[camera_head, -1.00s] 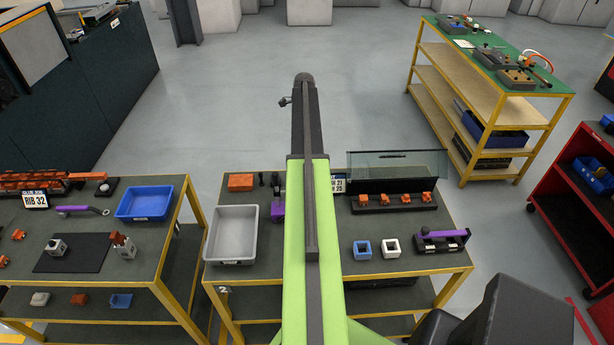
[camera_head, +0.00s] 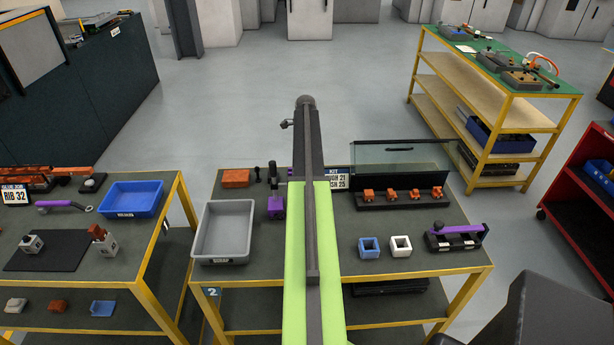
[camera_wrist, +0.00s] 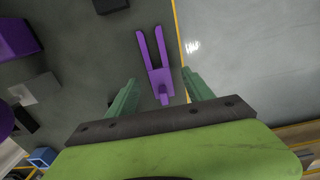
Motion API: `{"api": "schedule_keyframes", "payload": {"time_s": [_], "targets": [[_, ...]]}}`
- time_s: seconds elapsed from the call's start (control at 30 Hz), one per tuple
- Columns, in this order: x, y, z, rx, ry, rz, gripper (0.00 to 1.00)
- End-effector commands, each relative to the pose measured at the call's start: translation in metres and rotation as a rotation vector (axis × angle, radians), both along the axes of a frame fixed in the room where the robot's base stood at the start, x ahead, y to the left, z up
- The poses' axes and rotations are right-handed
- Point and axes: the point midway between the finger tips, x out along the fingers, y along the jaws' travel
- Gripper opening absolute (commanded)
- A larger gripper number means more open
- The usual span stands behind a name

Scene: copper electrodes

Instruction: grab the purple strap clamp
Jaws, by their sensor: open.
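A purple two-pronged piece (camera_wrist: 155,65), which looks like the strap clamp, lies flat on a dark grey surface in the wrist view. Its prongs point away from my gripper, and its narrow near end lies between the fingertips in the picture. My gripper (camera_wrist: 161,90) is open, with its two green fingers apart on either side of that end. I cannot tell how high the fingers are above it. In the head view I do not make out this piece; my arm covers the middle of the table.
In the wrist view a purple block (camera_wrist: 14,40) stands at left and a yellow edge runs close to the right of the purple piece. In the head view a grey bin (camera_head: 196,235), a blue square holder (camera_head: 362,254) and a purple-handled tool (camera_head: 458,232) are on the table.

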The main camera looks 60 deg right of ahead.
Motion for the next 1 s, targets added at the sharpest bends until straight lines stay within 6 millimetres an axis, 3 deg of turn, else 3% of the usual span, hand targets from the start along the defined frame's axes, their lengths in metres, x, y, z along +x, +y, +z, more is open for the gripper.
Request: {"api": "schedule_keyframes", "payload": {"time_s": [0.03, 0.1, 0.37, 0.83, 1.0], "targets": [[-0.001, 0.000, -0.019, 0.000, 0.000, 0.000, 0.60], [-0.001, 0.000, -0.029, 0.000, 0.000, 0.000, 0.60], [-0.001, 0.000, -0.027, 0.000, 0.000, 0.000, 0.60], [-0.001, -0.001, -0.027, 0.000, 0.000, -0.001, 0.00], [-0.001, -0.001, -0.027, 0.000, 0.000, -0.001, 0.00]]}}
